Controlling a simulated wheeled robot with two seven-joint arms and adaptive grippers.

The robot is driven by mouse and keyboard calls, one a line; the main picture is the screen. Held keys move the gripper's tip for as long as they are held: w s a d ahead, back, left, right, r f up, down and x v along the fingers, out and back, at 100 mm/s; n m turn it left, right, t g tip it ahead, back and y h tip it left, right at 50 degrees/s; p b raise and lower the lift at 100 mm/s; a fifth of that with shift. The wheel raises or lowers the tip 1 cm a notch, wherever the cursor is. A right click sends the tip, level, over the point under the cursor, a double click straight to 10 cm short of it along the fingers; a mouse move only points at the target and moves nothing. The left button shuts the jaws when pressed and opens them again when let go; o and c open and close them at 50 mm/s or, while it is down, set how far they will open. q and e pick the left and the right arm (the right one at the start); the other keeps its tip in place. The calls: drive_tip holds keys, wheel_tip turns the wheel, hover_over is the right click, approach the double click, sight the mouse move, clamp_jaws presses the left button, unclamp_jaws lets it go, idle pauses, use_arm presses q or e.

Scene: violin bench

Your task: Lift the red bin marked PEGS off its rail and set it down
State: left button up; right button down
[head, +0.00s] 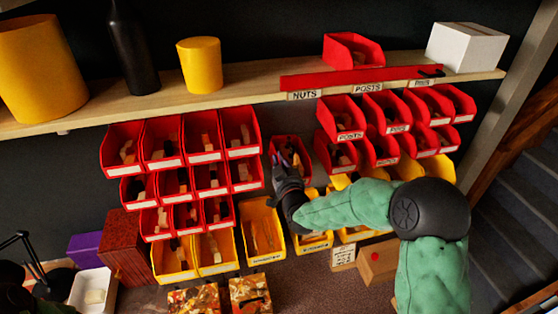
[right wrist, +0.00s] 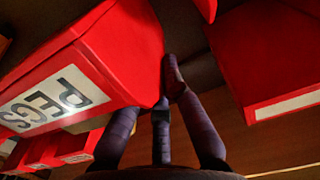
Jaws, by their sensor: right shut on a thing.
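The red bin marked PEGS (right wrist: 115,50) fills the upper left of the right wrist view, tilted in the picture, with its white label facing the camera. In the head view a red bin (head: 291,146) sits at my right gripper (head: 284,172), in the gap between the left and right bin groups. My right gripper also shows in the wrist view (right wrist: 165,100), its dark fingers shut at the bin's lower right edge. The exact contact is partly hidden. I cannot tell whether the bin still touches its rail. My left gripper is not in view.
Rows of red bins (head: 185,140) hang at left, more (head: 375,118) at right, with yellow bins (head: 262,230) below. A wooden shelf (head: 240,92) runs above, holding a loose red bin (head: 352,50) and a white box (head: 466,46). Another red bin (right wrist: 268,60) is close right of my fingers.

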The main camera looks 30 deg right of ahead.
drive_tip(key=shift+s+r, duration=0.1)
idle(0.3)
drive_tip(key=b+v, duration=0.1)
drive_tip(key=v, duration=1.6)
idle(1.8)
drive_tip(key=shift+d, duration=0.1)
